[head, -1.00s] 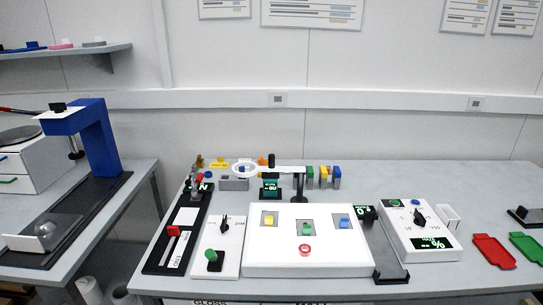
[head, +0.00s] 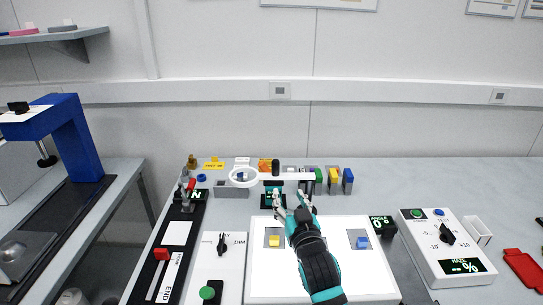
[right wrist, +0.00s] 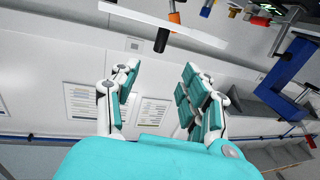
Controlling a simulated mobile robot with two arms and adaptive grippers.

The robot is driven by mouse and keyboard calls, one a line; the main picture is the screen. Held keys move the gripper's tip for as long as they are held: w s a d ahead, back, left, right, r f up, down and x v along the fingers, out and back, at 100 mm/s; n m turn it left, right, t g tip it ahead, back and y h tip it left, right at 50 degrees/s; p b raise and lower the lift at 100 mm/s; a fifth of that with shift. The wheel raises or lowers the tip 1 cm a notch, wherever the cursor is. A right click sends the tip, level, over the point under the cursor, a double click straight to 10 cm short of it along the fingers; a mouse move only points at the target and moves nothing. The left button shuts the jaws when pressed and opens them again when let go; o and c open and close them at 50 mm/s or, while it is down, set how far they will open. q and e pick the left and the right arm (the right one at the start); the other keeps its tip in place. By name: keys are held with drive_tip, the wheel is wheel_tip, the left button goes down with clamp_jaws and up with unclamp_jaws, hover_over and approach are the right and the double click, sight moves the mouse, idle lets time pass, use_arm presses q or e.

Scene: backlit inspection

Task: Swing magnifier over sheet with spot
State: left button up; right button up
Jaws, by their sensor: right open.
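The magnifier is a white ring (head: 243,177) on a white arm (head: 297,176) with a black upright knob (head: 276,167), standing behind the white light panel (head: 272,286). Its ring hangs behind and left of the panel. A white bar (right wrist: 190,35) with a black cylinder, probably this arm, shows in the right wrist view. Sheets with a yellow block (head: 274,241) and a blue block (head: 362,242) lie on the panel; my right arm hides the middle one. No spot can be made out. My right gripper (head: 293,201) is open and empty, just in front of the magnifier arm, also in the wrist view (right wrist: 158,92). My left gripper is out of view.
A dial plate (head: 224,262) and a black slider base (head: 181,255) stand left. Coloured clips (head: 333,178) stand behind. A blue stand (head: 72,135) is on the left table.

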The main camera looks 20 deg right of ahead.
drive_tip(key=p, duration=0.1)
approach(277, 165)
drive_tip(key=w, duration=1)
drive_tip(key=shift+d+f+p, duration=0.1)
drive_tip(key=shift+d+p, duration=0.3)
drive_tip(key=shift+w, duration=0.55)
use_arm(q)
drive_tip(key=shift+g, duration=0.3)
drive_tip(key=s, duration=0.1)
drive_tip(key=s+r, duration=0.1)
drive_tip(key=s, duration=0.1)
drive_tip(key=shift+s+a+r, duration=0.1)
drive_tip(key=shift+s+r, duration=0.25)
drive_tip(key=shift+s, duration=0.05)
use_arm(e)
drive_tip(key=shift+w, duration=0.1)
clamp_jaws()
